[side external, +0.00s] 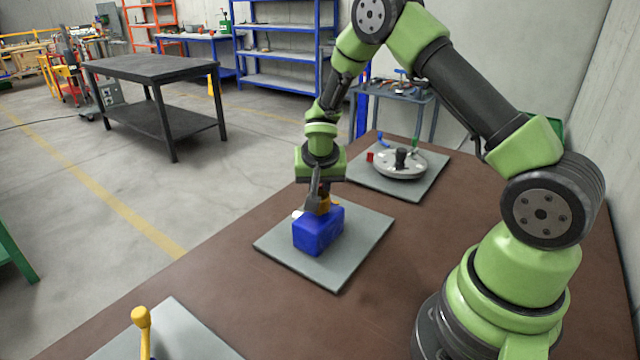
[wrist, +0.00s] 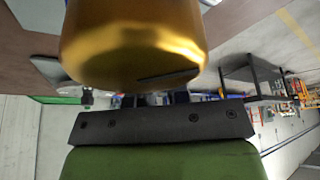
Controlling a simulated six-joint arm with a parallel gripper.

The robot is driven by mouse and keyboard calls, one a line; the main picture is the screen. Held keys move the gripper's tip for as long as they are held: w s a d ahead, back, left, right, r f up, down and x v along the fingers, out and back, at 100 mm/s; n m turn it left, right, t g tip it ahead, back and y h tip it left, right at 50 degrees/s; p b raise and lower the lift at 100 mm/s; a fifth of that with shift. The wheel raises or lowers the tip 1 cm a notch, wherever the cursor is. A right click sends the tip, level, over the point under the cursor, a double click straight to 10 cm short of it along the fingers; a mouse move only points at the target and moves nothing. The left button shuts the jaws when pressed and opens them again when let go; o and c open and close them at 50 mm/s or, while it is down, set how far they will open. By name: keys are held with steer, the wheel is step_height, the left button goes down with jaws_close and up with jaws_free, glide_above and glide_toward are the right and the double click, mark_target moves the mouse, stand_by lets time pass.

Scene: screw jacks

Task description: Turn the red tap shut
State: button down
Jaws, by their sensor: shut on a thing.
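My gripper (side external: 318,203) points down over the blue block (side external: 318,232) on the middle grey plate. It is shut on a gold-orange knob on top of the block, mostly hidden by the fingers. In the wrist view the gold knob (wrist: 133,40) fills the top middle, rounded and shiny, in front of the dark gripper body (wrist: 160,122). A small red piece (side external: 370,157) shows at the left edge of a grey disc (side external: 400,166) on the back plate, away from my gripper. I cannot tell whether it is a tap.
The disc bears a black centre knob (side external: 401,157), with a blue lever (side external: 383,140) and a green lever (side external: 416,142) behind. A yellow handle (side external: 141,318) stands on the front plate at the bottom left. Bare brown tabletop (side external: 250,307) lies between the plates.

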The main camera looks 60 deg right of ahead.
steer(key=c, duration=1.1)
jaws_free()
steer(key=v, duration=1)
